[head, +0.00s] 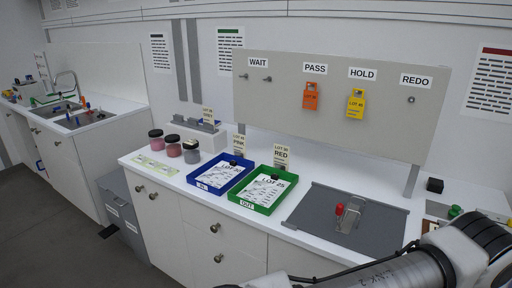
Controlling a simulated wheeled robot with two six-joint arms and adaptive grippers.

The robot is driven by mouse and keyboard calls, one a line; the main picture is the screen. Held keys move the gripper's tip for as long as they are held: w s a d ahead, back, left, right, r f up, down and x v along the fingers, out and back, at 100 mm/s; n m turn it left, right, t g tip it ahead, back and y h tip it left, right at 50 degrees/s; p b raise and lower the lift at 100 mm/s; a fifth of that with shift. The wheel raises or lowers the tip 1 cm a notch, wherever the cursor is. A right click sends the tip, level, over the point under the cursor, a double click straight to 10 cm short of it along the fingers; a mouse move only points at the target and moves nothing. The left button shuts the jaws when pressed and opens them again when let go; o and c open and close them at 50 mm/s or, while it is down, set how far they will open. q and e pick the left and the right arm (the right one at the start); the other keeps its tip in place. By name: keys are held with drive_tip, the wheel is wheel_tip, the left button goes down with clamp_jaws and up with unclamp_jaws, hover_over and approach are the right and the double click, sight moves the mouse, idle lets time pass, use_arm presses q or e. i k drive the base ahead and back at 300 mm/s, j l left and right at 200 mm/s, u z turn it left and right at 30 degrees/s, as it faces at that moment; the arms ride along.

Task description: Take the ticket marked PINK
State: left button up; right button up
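The ticket marked PINK (239,144) is a small cream card standing upright behind the blue IN tray (194,177). A similar ticket marked RED (281,154) stands behind the green OUT tray (247,205), and one marked GREY (208,115) stands farther back left by a white box. The lower part of the PINK ticket and what supports it are hard to make out. A link of one of my arms crosses the bottom right corner. Neither of my grippers shows.
Several dark-lidded jars (173,147) stand left of the trays. A grey plate with a red-handled clamp (340,210) lies to the right. A board (300,130) with hooks behind carries an orange tag (310,97) and a yellow tag (355,103).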

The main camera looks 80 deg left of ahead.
sight(239, 140)
drive_tip(key=u, duration=2.65)
